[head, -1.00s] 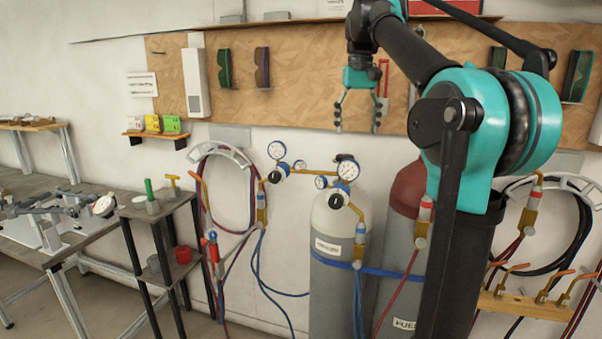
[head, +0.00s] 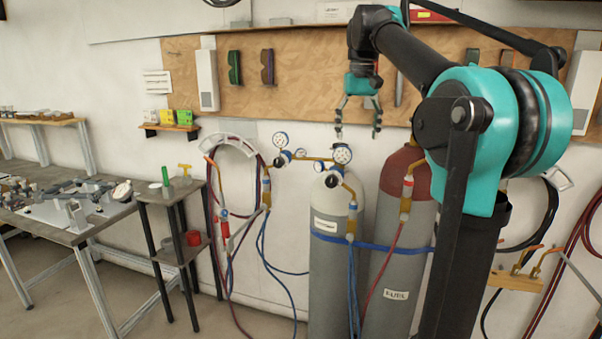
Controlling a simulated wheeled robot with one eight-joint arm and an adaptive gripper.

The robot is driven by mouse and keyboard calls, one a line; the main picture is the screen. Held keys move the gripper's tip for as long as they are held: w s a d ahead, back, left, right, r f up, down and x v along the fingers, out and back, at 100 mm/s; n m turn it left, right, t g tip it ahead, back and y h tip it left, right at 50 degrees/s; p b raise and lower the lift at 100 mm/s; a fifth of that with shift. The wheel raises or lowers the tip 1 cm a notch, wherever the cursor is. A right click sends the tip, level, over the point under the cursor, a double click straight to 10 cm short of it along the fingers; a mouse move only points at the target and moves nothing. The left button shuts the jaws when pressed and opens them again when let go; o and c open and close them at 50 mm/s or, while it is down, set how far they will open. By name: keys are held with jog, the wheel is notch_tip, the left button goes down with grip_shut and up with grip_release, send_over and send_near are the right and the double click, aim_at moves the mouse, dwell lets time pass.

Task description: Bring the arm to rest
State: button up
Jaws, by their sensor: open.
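My gripper (head: 358,132) hangs at the end of my teal and black arm in the upper middle of the head view. It points down. Its two fingers are spread apart with nothing between them. In the picture it is in front of the wood-coloured wall board's lower edge and the white wall, above the gas cylinders. How far it is from the wall and the cylinders I cannot tell.
A grey gas cylinder (head: 335,270) and a red-topped cylinder (head: 404,255) stand by the wall with gauges and hoses. A small dark stand (head: 172,192) holds a green and a yellow item. A workbench (head: 62,232) with a jig is at left. Some floor shows below.

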jog(key=s+d+f+t, duration=0.1)
jog(key=s+f, duration=0.2)
jog(key=f, duration=1)
jog(key=s+d+f+t, duration=0.1)
jog(key=s+f, duration=0.2)
jog(key=f, duration=1)
jog(key=s+d+f+t, duration=0.1)
jog(key=s+f+t, duration=0.1)
jog(key=s+f, duration=1.4)
notch_tip(320, 180, down, 3)
jog(key=shift+d+r+m, duration=0.2)
jog(key=shift+d+m, duration=0.1)
